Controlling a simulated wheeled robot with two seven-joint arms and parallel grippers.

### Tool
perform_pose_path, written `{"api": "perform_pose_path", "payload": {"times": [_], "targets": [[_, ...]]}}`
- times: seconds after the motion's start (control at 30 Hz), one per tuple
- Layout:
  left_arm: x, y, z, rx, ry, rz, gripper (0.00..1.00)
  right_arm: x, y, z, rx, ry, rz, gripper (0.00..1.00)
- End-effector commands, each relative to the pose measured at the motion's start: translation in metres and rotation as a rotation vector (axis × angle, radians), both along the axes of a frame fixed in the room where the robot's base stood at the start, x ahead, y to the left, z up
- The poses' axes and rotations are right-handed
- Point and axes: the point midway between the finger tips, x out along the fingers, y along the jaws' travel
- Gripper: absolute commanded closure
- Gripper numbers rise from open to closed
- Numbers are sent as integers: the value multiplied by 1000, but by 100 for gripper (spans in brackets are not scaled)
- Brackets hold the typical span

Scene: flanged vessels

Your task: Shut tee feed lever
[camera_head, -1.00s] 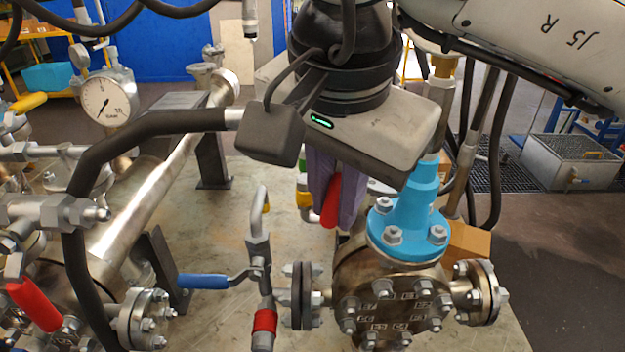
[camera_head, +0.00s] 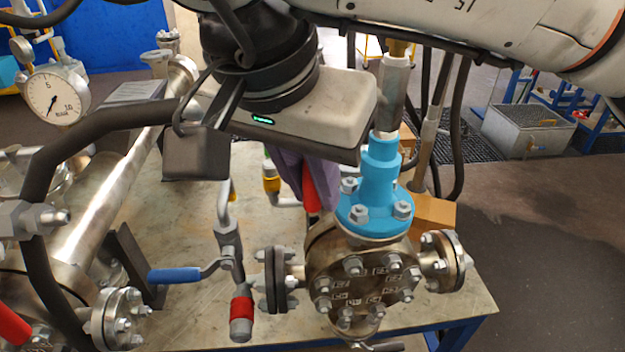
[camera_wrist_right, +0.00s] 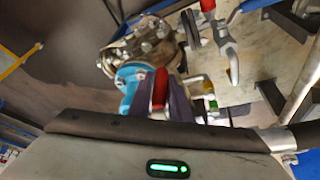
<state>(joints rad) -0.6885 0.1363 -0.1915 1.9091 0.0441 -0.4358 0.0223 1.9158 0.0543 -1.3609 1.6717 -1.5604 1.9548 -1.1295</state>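My right gripper (camera_head: 305,182) points down behind the blue flanged fitting, with its purple fingers on both sides of a red lever handle (camera_head: 311,188). The fingers look closed on this handle; their tips are partly hidden by the vessel. In the right wrist view, the red handle (camera_wrist_right: 160,88) lies along a purple finger, beside the blue fitting (camera_wrist_right: 130,80). A blue-handled lever (camera_head: 175,275) sits on the pipe left of the vessel. Another red handle (camera_head: 12,325) shows at the lower left edge. No label tells which is the tee feed lever. My left gripper is not in view.
The round bolted vessel (camera_head: 365,280) with its blue top fitting (camera_head: 378,185) stands close right of the gripper. A thick black bent tube (camera_head: 65,135), a pressure gauge (camera_head: 55,97) and a long steel pipe (camera_head: 115,190) fill the left. Bare tabletop (camera_head: 190,225) lies between.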

Motion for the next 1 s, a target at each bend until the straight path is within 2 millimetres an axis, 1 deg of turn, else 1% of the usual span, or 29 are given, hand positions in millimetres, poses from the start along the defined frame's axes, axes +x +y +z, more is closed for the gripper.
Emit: {"api": "perform_pose_path", "payload": {"times": [0.03, 0.1, 0.37, 0.47, 0.57, 0.8, 0.9, 1.0], "targets": [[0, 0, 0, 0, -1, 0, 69, 0, -1, 0, -4, 0, 1, 74], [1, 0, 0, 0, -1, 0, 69, 0, 0, 0, -3, 0, 1, 65], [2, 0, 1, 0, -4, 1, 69, 0, 0, 0, 0, 0, 0, 65], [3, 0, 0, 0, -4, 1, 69, -2, 1, 5, 0, -1, 0, 65], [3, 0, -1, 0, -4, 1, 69, -6, 4, 17, 2, -3, 1, 65], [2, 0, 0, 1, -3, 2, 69, -23, 12, 63, 0, -6, -1, 65], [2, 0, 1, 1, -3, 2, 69, -29, 15, 78, 0, -4, 0, 65], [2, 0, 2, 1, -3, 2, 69, -33, 17, 88, -1, -3, 0, 65]]}}
